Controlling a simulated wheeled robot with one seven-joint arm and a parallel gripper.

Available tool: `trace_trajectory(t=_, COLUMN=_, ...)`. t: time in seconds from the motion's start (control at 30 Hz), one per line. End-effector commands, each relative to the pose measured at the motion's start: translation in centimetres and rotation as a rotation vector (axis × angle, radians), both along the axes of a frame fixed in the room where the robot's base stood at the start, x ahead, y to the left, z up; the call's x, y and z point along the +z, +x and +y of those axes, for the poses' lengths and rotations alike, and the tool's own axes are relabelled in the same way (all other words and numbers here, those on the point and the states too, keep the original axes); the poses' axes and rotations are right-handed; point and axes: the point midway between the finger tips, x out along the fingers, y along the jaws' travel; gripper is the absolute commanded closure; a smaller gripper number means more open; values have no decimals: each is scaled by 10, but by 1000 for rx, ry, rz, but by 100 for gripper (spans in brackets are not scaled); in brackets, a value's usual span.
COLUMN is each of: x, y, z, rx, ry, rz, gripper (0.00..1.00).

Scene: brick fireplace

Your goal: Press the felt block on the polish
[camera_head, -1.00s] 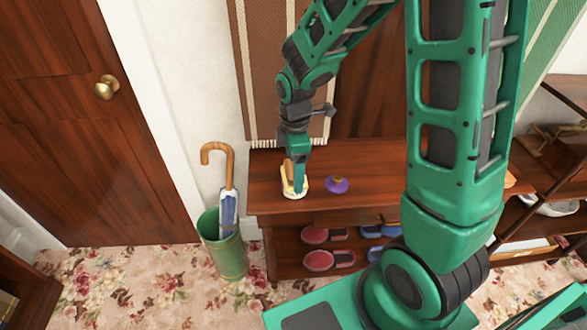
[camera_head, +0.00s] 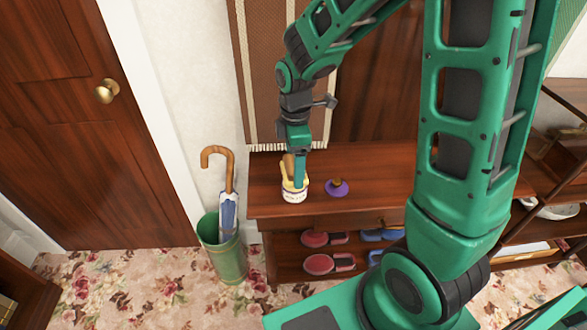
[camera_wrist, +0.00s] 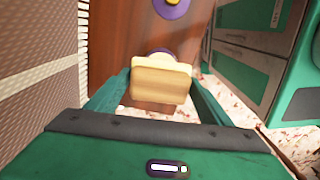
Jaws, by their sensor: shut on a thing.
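My gripper (camera_head: 297,182) is shut on the felt block (camera_head: 289,177), a pale yellow block, above the left part of the bench top. In the wrist view the block (camera_wrist: 160,82) sits between the two fingers. Directly under it in the head view is a round white tin with a dark band, which looks like the polish (camera_head: 294,196). The block overlaps the tin's top, and I cannot tell whether they touch. The block's underside and the tin's inside are hidden.
A purple round piece with a brown knob (camera_head: 337,188) lies on the wooden bench (camera_head: 375,185), right of the tin. Red and blue shoes (camera_head: 319,264) are on the shelves below. A green umbrella stand (camera_head: 222,250) is at the left. A woven hanging (camera_head: 265,75) is behind.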

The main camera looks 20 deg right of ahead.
Motion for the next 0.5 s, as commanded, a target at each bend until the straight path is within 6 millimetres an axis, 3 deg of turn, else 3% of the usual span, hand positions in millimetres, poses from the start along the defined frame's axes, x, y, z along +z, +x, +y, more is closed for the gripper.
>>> trace_trajectory(t=0.5, x=34, y=0, z=0, rx=0, ry=1, rz=-2, gripper=44)
